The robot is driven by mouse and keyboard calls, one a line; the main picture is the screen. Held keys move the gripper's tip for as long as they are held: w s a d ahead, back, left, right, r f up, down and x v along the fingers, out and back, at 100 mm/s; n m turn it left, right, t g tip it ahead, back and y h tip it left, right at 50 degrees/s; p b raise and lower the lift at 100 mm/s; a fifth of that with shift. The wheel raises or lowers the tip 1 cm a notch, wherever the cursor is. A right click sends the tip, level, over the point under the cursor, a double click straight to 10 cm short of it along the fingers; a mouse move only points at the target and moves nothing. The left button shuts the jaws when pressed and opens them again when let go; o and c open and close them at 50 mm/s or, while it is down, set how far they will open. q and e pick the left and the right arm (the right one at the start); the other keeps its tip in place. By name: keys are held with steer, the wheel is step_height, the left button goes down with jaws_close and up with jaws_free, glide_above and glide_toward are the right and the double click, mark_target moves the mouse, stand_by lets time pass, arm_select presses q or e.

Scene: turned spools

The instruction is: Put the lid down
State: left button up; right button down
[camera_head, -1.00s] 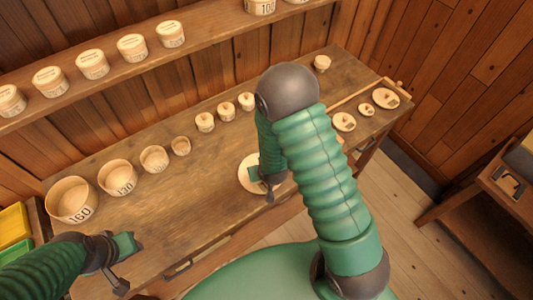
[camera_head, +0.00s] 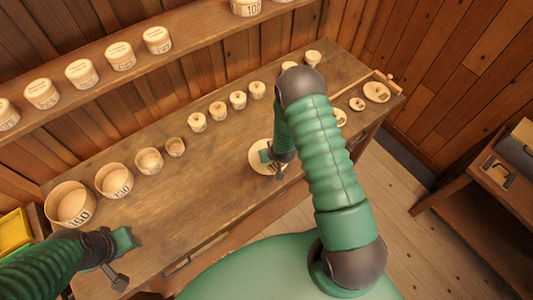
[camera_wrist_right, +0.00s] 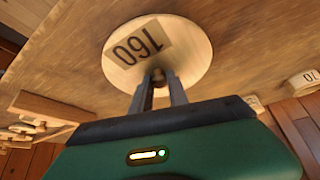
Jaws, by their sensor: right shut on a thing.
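The lid (camera_wrist_right: 190,40) is a pale round wooden disc with a dark "160" on a square patch. It also shows in the head view (camera_head: 258,169), over the middle of the workbench. My right gripper (camera_wrist_right: 158,82) is shut on its small knob, one finger on each side. I cannot tell whether the lid touches the bench. My arm hides part of it in the head view. The open tub marked 160 (camera_head: 68,190) stands at the bench's left end. My left gripper (camera_head: 120,277) is at the lower left, in front of that tub; its jaw opening is unclear.
Tubs of falling size stand right of the 160 tub, including one marked 130 (camera_head: 115,180). Several small lidded jars (camera_head: 218,110) line the bench's back. Small discs and a rod (camera_head: 350,97) lie at the right end. The bench between tubs and lid (camera_head: 205,180) is clear.

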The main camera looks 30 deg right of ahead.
steer(key=c, duration=1.3)
jaws_free()
steer(key=shift+s+d+f, duration=0.15)
steer(key=shift+d+f, duration=0.05)
steer(key=shift+d, duration=0.4)
steer(key=shift+s+d+f, duration=0.1)
steer(key=shift+d+f, duration=0.05)
steer(key=shift+d, duration=0.45)
steer(key=shift+a, duration=0.5)
steer(key=shift+w+a+r+p, duration=0.15)
steer(key=shift+a+r+p, duration=0.3)
steer(key=shift+a+r, duration=0.25)
steer(key=d+b+v, duration=0.1)
steer(key=b+v, duration=0.1)
steer(key=v, duration=0.8)
arm_select(q)
steer(key=shift+s+d+f, duration=0.15)
steer(key=shift+d+f, duration=0.15)
steer(key=shift+d, duration=0.5)
arm_select(e)
steer(key=shift+s+a+r+n+g+y, duration=0.25)
steer(key=shift+s+a+r+n+g, duration=0.25)
steer(key=shift+s+a+r, duration=1.6)
steer(key=shift+s+a+r+n+g+y, duration=0.2)
steer(key=shift+s+a+r+n+g, duration=0.25)
steer(key=shift+s+a+r, duration=1.6)
steer(key=shift+s+a+r+n+g+y, duration=0.3)
steer(key=shift+s+a+r+g, duration=0.6)
steer(key=shift+r, duration=2.1)
